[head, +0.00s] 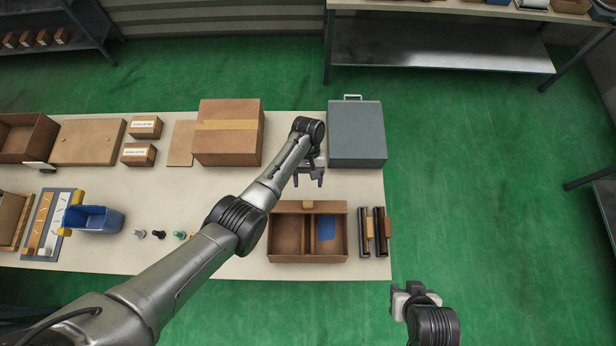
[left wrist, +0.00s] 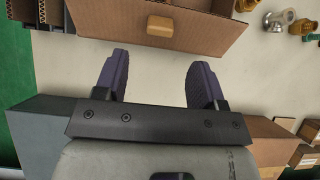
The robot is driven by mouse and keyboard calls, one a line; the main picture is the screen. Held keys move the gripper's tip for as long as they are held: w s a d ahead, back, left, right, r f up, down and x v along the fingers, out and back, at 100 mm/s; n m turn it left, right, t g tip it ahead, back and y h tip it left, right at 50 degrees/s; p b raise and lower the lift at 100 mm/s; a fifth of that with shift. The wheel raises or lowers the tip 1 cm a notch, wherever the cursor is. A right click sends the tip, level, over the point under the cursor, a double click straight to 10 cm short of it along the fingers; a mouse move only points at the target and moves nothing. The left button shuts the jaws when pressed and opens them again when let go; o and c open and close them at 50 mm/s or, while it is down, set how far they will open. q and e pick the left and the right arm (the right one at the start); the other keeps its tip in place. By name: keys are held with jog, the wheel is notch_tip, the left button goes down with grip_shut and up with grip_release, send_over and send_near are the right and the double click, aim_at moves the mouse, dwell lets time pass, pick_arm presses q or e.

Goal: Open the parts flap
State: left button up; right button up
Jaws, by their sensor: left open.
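The brown parts box (head: 268,236) stands at the front right of the table, with a divider and a blue piece (head: 326,228) in its right compartment. Its far side is a cardboard panel (head: 285,207) that looks like the flap, with a tan tab (head: 308,204) at its middle. In the left wrist view the panel (left wrist: 110,22) and tab (left wrist: 160,26) face my fingers. My left gripper (head: 308,183) is open and empty just behind the panel, apart from the tab; it also shows in the left wrist view (left wrist: 160,62). My right gripper (head: 412,297) is off the table's right edge, its fingers unclear.
A grey case (head: 357,135) and a taped carton (head: 228,134) stand behind my left gripper. Dark rollers (head: 373,232) lie right of the parts box. Small fittings (head: 160,235) and a blue bin (head: 92,219) are to the left. Bare tabletop (head: 345,188) surrounds the panel's far side.

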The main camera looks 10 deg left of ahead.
pick_arm(q)
jog(key=shift+v, duration=2.8)
